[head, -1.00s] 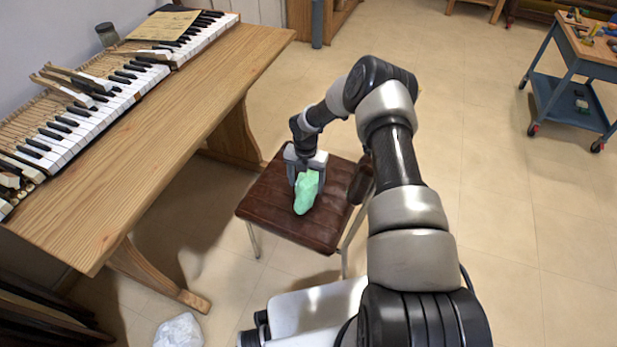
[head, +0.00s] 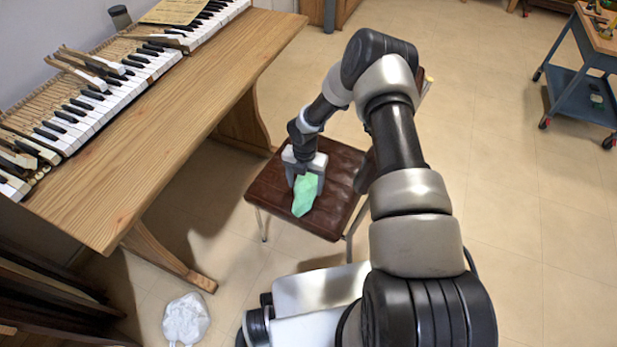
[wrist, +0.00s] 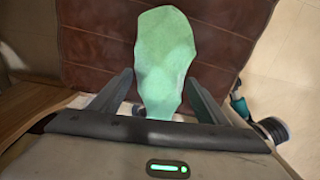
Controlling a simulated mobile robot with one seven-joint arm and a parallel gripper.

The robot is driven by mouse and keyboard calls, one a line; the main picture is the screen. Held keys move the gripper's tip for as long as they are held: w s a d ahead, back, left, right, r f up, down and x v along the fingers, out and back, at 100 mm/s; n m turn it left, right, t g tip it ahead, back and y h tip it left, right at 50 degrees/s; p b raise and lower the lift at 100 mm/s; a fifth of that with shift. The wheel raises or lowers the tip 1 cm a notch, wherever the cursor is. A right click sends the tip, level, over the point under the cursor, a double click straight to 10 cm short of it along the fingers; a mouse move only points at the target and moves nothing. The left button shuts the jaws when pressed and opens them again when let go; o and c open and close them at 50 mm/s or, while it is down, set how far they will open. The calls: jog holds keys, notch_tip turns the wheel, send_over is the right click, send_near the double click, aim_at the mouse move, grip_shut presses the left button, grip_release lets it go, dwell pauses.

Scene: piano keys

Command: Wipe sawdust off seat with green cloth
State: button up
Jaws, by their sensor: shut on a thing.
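The green cloth (head: 305,196) hangs from my gripper (head: 306,178) over the brown padded seat (head: 272,198) of a chair. It also shows in the wrist view (wrist: 165,62), spread upward from between the two fingers, with the seat (wrist: 100,50) behind it. My gripper is shut on the cloth. The cloth appears to lie on or just above the seat; I cannot tell if it presses down. No sawdust can be made out clearly on the seat. Part of the seat is hidden behind my arm and the cloth.
A wooden workbench (head: 185,125) with piano keys (head: 95,110) stands to the left of the chair. A white bag (head: 186,318) lies on the floor at the lower left. A blue cart (head: 580,90) stands at the far right. The floor right of my arm is clear.

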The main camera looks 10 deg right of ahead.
jog(key=shift+s+a, duration=0.4)
jog(key=shift+s, duration=0.1)
jog(key=shift+w+r+p, duration=0.1)
jog(key=shift+r+p, duration=1.8)
jog(key=shift+r, duration=1.15)
jog(key=shift+r, duration=0.15)
jog(key=shift+r+p, duration=0.95)
jog(key=shift+r, duration=0.4)
